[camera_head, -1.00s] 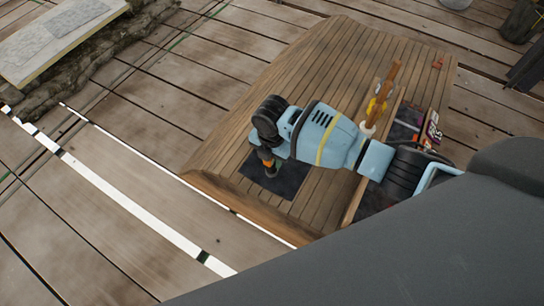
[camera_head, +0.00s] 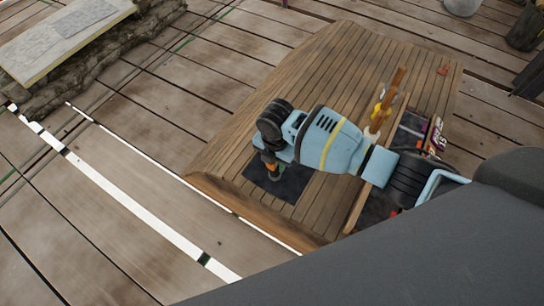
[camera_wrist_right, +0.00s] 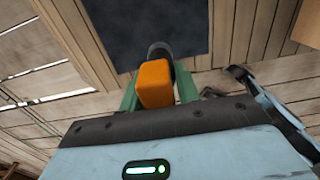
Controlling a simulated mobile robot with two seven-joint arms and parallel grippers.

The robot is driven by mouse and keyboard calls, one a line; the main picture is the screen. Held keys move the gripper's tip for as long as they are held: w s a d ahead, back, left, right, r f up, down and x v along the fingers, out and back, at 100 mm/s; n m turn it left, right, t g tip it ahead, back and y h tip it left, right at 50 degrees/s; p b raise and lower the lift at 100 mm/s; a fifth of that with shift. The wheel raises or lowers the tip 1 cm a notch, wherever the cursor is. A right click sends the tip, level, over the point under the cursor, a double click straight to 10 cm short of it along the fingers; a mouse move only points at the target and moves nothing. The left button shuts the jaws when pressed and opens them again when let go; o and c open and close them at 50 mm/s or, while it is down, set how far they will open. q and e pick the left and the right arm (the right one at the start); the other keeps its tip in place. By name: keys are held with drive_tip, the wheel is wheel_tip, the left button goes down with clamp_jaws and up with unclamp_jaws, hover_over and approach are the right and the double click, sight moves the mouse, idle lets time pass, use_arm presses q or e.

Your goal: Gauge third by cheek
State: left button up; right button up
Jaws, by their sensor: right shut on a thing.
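My right gripper (camera_head: 270,168) is over the dark mat (camera_head: 285,190) at the near left of the slatted wooden table. In the right wrist view my right gripper (camera_wrist_right: 158,95) has its green fingers shut on an orange block-like piece (camera_wrist_right: 155,84). A dark rounded part (camera_wrist_right: 160,50) shows just beyond the orange piece, against the dark mat (camera_wrist_right: 205,22). I cannot tell whether the held piece touches the mat. An upright wooden stick (camera_head: 394,90) with yellow and white parts stands behind my right forearm. My left gripper is not in view.
The slatted table (camera_head: 350,60) has free room at its far left. A tray with dark compartments and colourful items (camera_head: 434,135) lies at the right, partly hidden by my arm. A small red item (camera_head: 443,69) lies at the far right corner. A stone-edged platform (camera_head: 60,45) stands at the upper left.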

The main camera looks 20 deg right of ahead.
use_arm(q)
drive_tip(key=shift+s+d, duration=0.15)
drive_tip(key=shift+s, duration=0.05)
